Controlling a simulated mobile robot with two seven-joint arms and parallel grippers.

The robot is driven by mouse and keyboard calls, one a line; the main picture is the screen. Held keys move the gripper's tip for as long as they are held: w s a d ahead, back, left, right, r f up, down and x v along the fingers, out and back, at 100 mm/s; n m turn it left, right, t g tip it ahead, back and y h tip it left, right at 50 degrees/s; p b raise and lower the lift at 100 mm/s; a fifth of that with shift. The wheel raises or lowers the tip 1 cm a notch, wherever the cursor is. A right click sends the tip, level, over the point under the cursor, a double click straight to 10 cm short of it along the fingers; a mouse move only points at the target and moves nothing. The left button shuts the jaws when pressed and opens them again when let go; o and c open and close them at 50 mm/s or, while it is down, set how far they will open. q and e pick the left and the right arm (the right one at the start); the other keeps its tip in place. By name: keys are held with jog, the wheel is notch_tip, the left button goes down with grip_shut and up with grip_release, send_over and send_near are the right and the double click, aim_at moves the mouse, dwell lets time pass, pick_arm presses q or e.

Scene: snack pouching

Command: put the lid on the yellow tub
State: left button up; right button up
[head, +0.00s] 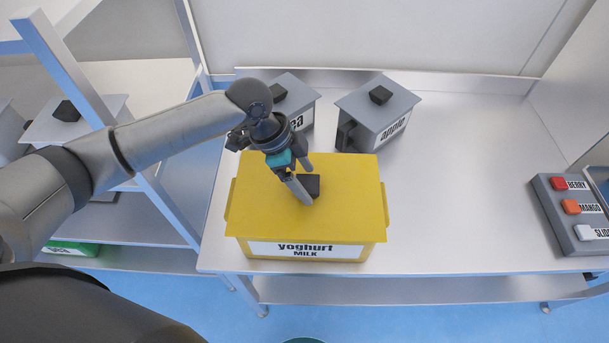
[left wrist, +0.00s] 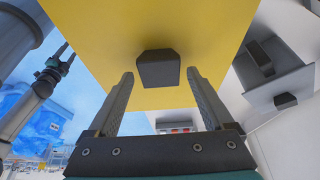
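The yellow tub (head: 305,252) stands on the table with a "yoghurt MILK" label on its front. The yellow lid (head: 350,195) lies over its top, flat and aligned as far as I can see. The lid has a black knob (head: 313,187), which also shows in the left wrist view (left wrist: 158,69). My left gripper (head: 305,183) is above the lid at the knob. Its fingers (left wrist: 160,85) are apart, with the knob ahead between their tips and no visible contact. My right gripper (left wrist: 66,53) shows small in the left wrist view, its fingers seemingly apart and empty.
Two grey lidded tubs stand behind: one marked "apple" (head: 378,127) and one (head: 303,113) partly hidden by my left arm. A button panel (head: 567,222) is at the table's right. A shelf rack (head: 130,218) stands left. The table (head: 460,190) right of the yellow tub is clear.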

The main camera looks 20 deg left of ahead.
pick_arm(q)
jog(key=shift+o, duration=0.7)
jog(key=v, duration=1.5)
jog(key=shift+r, duration=0.15)
